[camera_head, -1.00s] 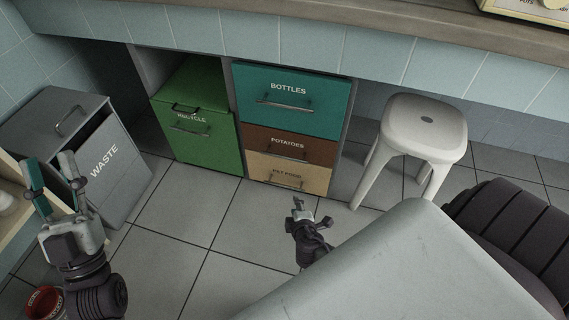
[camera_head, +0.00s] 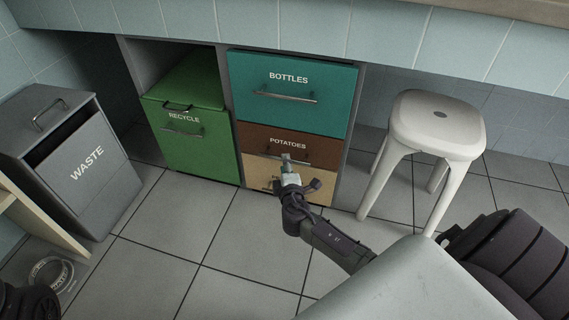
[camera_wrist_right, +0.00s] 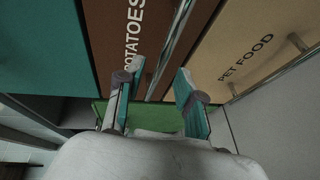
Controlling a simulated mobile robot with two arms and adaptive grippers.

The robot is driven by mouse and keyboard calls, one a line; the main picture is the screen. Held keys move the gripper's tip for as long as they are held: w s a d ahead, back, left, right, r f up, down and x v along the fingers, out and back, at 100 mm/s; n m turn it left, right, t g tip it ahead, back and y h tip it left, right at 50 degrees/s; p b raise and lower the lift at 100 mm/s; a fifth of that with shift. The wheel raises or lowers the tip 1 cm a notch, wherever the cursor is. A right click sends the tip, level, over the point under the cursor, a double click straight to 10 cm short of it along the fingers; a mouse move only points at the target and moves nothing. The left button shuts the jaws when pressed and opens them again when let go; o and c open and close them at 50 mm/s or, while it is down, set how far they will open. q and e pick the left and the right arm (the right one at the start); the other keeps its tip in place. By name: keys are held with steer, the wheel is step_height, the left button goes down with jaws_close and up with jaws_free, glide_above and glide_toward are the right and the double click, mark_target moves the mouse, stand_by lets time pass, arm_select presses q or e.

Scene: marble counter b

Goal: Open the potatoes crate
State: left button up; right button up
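The potatoes crate (camera_head: 258,141) has a brown front and sits shut below the teal bottles crate. It also shows in the right wrist view (camera_wrist_right: 113,45), turned sideways. Its metal handle (camera_wrist_right: 174,45) shows there and is partly covered by my gripper in the head view. My right gripper (camera_head: 288,163) is in front of this handle. In the right wrist view my right gripper (camera_wrist_right: 160,72) has its fingers apart, with the handle between them in the picture; contact cannot be told. My left gripper is out of view; only a dark piece of that arm shows at bottom left.
The bottles crate (camera_head: 335,85) is above, the tan pet food crate (camera_head: 255,170) below and the green recycle crate (camera_head: 205,150) to the left. A white stool (camera_head: 440,125) stands to the right, a grey waste bin (camera_head: 85,165) to the left. The tiled floor in front is mostly clear.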

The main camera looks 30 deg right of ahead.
steer(key=shift+b+x, duration=0.45)
steer(key=shift+x, duration=1.35)
jaws_close()
